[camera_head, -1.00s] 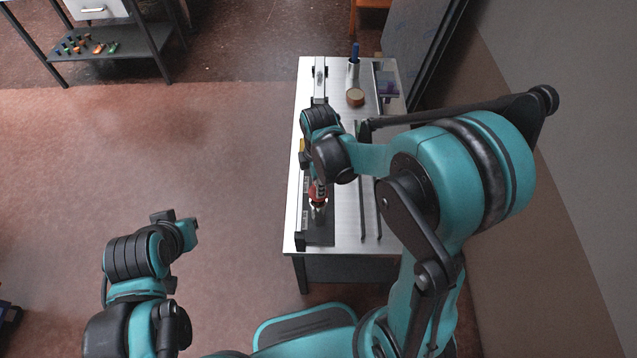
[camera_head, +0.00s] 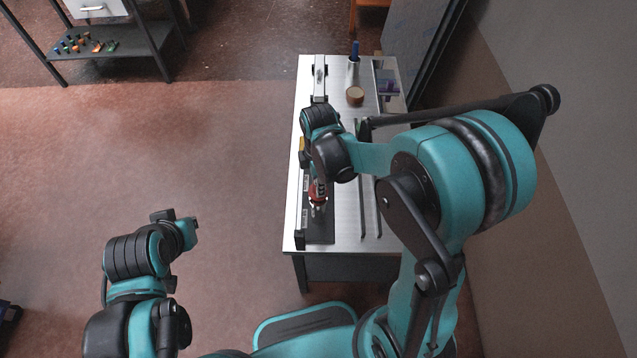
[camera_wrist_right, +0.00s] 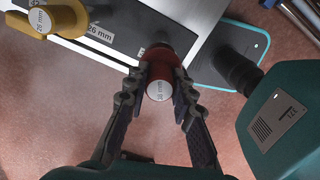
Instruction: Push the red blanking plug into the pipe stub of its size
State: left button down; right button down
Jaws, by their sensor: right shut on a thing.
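The red blanking plug (camera_wrist_right: 161,72) has a white end face with a size label too small to read surely. My right gripper (camera_wrist_right: 162,88) is shut on it, one finger on each side. In the head view the red plug (camera_head: 318,191) is over the near part of the dark rack on the bench, at a pipe stub mostly hidden by the plug and gripper. I cannot tell how far it is in. A yellow piece (camera_wrist_right: 62,18) marked 26 mm stands farther along the rack. My left gripper (camera_head: 180,222) is over the floor, away from the bench; its jaws are unclear.
The bench (camera_head: 345,225) has long dark rails (camera_head: 370,215) right of the rack. A round brown-topped piece (camera_head: 355,96) and a blue-handled item in a metal cup (camera_head: 353,70) stand at its far end. A shelf (camera_head: 100,45) with small coloured parts is at the far left.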

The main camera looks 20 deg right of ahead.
jog(key=shift+f+b, duration=1.5)
jog(key=shift+f, duration=0.2)
jog(key=c, duration=0.7)
grip_release()
jog(key=shift+r, duration=0.1)
jog(key=shift+r+p, duration=3.1)
jog(key=shift+r, duration=0.9)
jog(key=shift+s+d+r+m+b, duration=0.15)
jog(key=shift+s+m+b, duration=0.05)
jog(key=shift+m+b, duration=0.2)
jog(key=s+d+r+m+t+b, duration=0.1)
jog(key=s+m+t+b, duration=0.1)
jog(key=m, duration=0.3)
jog(key=s+d+r+m+t+b, duration=0.1)
jog(key=s+d+m+t+b, duration=0.1)
jog(key=s+m, duration=0.2)
jog(key=s+d+r+m+t+b, duration=0.1)
jog(key=s+m+t+b, duration=0.2)
jog(key=m, duration=0.5)
jog(key=shift+s+d+r, duration=0.15)
jog(key=shift+s, duration=0.3)
